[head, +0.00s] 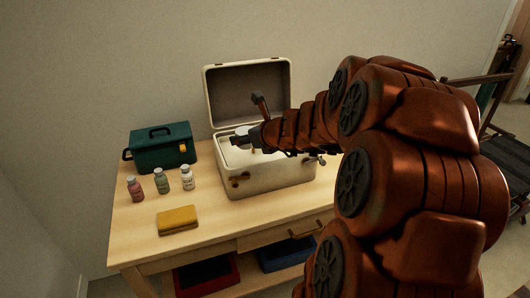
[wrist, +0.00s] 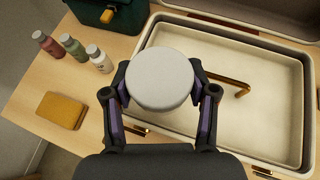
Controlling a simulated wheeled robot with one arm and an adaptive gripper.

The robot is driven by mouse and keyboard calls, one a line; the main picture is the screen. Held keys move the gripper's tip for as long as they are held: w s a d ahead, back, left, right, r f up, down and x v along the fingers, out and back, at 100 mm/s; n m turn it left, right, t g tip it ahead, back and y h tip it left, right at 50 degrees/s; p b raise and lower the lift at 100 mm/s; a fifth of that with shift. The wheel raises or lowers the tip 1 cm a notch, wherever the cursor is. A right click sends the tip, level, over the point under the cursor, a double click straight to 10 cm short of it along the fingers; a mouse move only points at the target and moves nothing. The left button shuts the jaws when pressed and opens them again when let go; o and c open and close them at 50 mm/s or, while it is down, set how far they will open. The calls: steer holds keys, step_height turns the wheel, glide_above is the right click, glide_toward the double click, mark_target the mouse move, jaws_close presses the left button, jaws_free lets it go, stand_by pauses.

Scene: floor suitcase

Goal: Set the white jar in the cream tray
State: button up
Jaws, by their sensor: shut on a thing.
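The white jar (wrist: 160,78) is between the fingers of my gripper (wrist: 160,92), seen from above as a round, pale top. My gripper is shut on it and holds it over the left part of the open cream case. The cream tray (wrist: 235,125) is the shallow, pale inside of that case, mostly bare in the wrist view. In the head view my gripper (head: 243,141) is over the case's left side. The jar's underside is hidden, so I cannot tell its height above the tray.
The cream case (head: 270,187) has its lid (head: 247,92) raised behind. A brass-coloured bent rod (wrist: 236,86) shows by the tray's middle.

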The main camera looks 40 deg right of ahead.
steer(key=s+d+f+m+h, duration=0.1)
steer(key=s+d+m+h, duration=0.1)
steer(key=s+d, duration=0.5)
steer(key=s+d+f+m+h, duration=0.1)
steer(key=s+d, duration=0.2)
steer(key=s, duration=0.8)
steer(key=w+d, duration=0.2)
steer(key=w, duration=0.2)
steer(key=w+d+f+b, duration=0.1)
steer(key=w+d, duration=0.1)
steer(key=w, duration=0.3)
steer(key=w+d+f, duration=0.1)
steer(key=w, duration=0.3)
steer(key=shift+w+d, duration=0.4)
steer(key=shift+f+b, duration=1.05)
steer(key=shift+f, duration=0.75)
steer(key=shift+f, duration=0.2)
steer(key=o, duration=0.9)
steer(key=shift+r, duration=0.1)
